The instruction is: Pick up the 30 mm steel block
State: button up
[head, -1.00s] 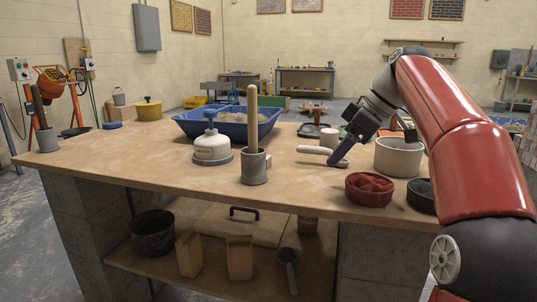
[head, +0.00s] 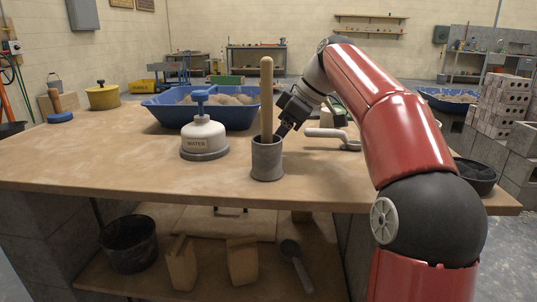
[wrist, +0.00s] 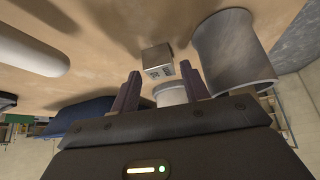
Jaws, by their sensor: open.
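The steel block (wrist: 157,62) is a small light-grey cube with dark markings on one face, on the tabletop in the wrist view. My gripper (wrist: 160,72) is open. Its two dark fingers point toward the block, which appears between and just beyond the tips; I see no contact. In the head view my gripper (head: 282,131) reaches down just behind and right of the grey cup (head: 267,160), and its tips are partly hidden. The block is not visible in the head view. The grey cup (wrist: 233,50) stands close beside the block in the wrist view.
A wooden handle (head: 266,95) stands up from the cup. The white water container (head: 203,136) stands left of it, the blue tray (head: 165,110) behind. A pale-handled tool (head: 325,133) lies to the right. The table's front left is clear.

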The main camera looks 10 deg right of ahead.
jog(key=shift+x, duration=1)
jog(key=shift+c, duration=0.2)
grip_shut()
jog(key=shift+r, duration=0.1)
